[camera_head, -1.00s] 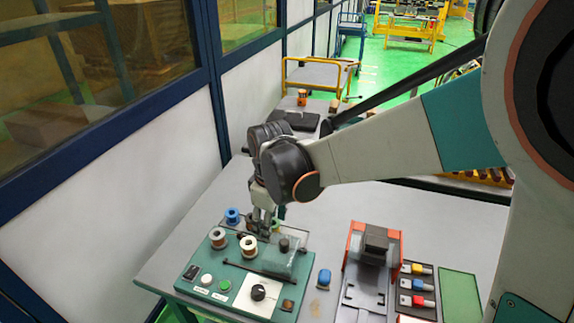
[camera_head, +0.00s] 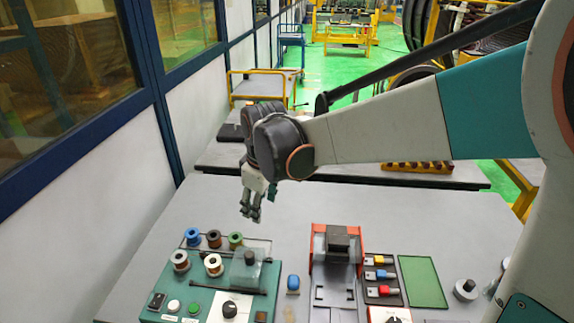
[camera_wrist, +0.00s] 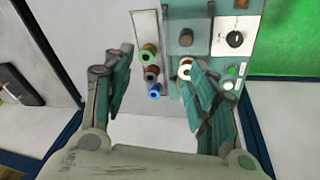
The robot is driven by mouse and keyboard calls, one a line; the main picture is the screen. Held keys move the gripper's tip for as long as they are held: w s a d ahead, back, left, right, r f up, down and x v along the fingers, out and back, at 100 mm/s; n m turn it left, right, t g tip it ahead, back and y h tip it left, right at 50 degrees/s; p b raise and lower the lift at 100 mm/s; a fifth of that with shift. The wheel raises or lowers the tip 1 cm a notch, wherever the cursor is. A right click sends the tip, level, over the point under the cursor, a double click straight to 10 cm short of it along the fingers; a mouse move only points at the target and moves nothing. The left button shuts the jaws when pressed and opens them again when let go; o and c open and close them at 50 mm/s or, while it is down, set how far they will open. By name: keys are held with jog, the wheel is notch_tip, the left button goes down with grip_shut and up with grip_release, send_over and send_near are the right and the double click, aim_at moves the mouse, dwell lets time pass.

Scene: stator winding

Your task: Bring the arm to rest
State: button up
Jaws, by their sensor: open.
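My gripper (camera_head: 250,212) hangs from my arm above the grey table (camera_head: 320,212), behind the spools in the head view. It points downward. In the wrist view its two fingers (camera_wrist: 160,100) are spread apart with nothing between them in their grip. The blue (camera_head: 192,236), brown (camera_head: 214,238) and green (camera_head: 235,240) spools stand in a row at the back of the teal winding panel (camera_head: 180,297).
A red-and-black fixture (camera_head: 338,245) stands right of the panel. Beside it are a tray of coloured pieces (camera_head: 380,278) and a green mat (camera_head: 422,281). A small blue item (camera_head: 293,283) lies between panel and fixture. A window wall (camera_head: 165,95) borders the left.

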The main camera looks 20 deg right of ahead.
jog(key=shift+s, duration=0.15)
jog(key=s+d+f+m+t+b, duration=0.2)
jog(key=s+d+m+b, duration=0.2)
jog(key=s, duration=0.5)
jog(key=s+d+f+m+t+b, duration=0.2)
jog(key=s+d+m+b, duration=0.2)
jog(key=s, duration=0.6)
jog(key=shift+s+d+f+m+b, duration=0.2)
jog(key=shift+d+f+m+b, duration=0.25)
jog(key=shift+m, duration=0.25)
